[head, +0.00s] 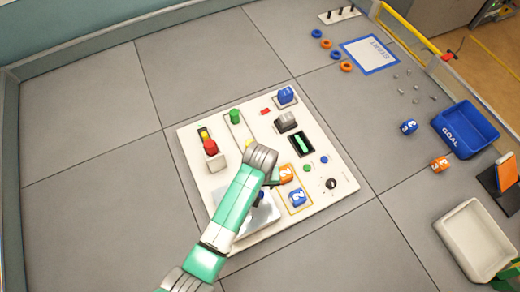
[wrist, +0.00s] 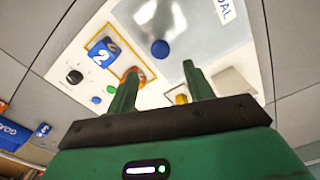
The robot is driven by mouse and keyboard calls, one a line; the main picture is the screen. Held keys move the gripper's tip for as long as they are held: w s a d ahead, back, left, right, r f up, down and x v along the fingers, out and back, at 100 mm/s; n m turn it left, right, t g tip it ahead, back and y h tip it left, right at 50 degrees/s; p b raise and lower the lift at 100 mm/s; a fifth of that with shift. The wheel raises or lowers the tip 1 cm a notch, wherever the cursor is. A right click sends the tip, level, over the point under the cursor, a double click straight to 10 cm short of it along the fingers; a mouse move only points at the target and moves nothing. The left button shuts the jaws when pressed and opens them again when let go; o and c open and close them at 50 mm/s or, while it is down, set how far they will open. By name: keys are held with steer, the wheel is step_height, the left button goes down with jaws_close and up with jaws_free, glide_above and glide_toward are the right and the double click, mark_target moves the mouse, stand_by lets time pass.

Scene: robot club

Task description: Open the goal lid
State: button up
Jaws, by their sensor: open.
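The goal lid (wrist: 200,38) is a clear, greyish panel on the white board, with a "GOAL" label beside it in the wrist view. A round blue knob (wrist: 160,48) sits on it. In the head view the lid (head: 262,217) is at the board's lower part, partly hidden by my arm, and looks closed. My gripper (wrist: 156,80) is open, with its two green fingers apart and nothing held between them. The knob lies ahead of the fingertips, between their lines, not touching them. In the head view my gripper (head: 272,183) is mostly hidden behind my wrist.
The board (head: 190,145) also bears a red knob (head: 210,147) and a green knob (head: 235,116). A blue bin (head: 470,125) stands at right.

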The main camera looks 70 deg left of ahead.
step_height(320, 180, down, 8)
steer(key=shift+f+b, duration=0.1)
steer(key=shift+b, duration=0.65)
jaws_close()
